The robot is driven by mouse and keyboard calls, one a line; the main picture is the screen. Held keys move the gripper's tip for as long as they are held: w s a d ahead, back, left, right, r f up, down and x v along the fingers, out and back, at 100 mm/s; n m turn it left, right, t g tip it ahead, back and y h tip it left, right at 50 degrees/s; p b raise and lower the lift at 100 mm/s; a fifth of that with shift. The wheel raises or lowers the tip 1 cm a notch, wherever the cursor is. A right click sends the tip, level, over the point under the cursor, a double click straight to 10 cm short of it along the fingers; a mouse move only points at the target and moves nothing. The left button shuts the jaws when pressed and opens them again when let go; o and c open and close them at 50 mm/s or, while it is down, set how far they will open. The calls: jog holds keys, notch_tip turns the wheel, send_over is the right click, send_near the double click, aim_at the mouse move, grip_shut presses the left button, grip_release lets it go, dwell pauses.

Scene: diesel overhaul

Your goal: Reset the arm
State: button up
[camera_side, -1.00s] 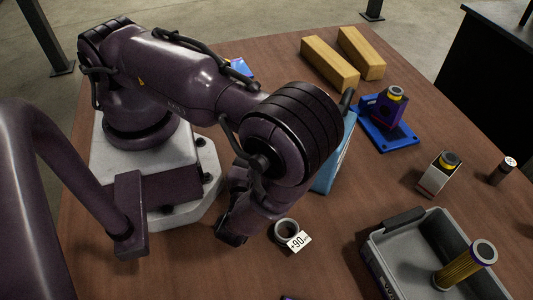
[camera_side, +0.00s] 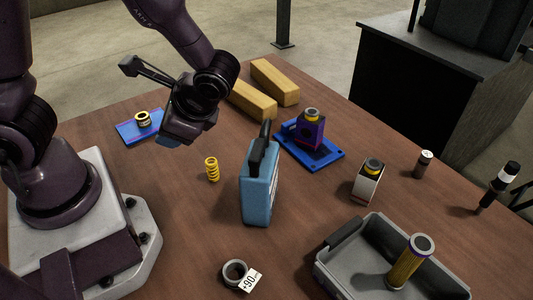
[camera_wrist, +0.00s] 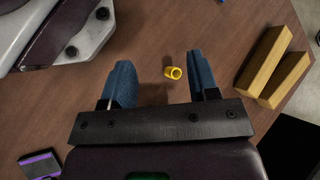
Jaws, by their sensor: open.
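My gripper (camera_side: 170,142) is raised above the back left of the table in the side view, with its blue fingertips partly hidden by the wrist. In the wrist view my gripper (camera_wrist: 160,80) shows two blue fingers spread apart with nothing held between them. A yellow coil spring (camera_side: 212,169) stands on the table to the right of and below the gripper in the side view. It also shows in the wrist view (camera_wrist: 172,72), between the fingers in the picture.
A blue case (camera_side: 260,184) stands upright mid-table. Blue plates (camera_side: 326,157) (camera_side: 130,131) carry parts. Yellow-brown blocks (camera_side: 274,82) lie at the back. A grey tray (camera_side: 338,278) holds a yellow cylinder (camera_side: 405,267). A grey ring (camera_side: 235,271) has a "+90" tag.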

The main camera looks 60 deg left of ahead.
notch_tip(320, 180, up, 14)
jog(key=s+n+t+h, duration=0.1)
jog(key=n+t+h, duration=0.5)
jog(key=t+h, duration=0.2)
jog(key=shift+d+r+n+t, duration=0.2)
jog(key=shift+d+n+t, duration=0.1)
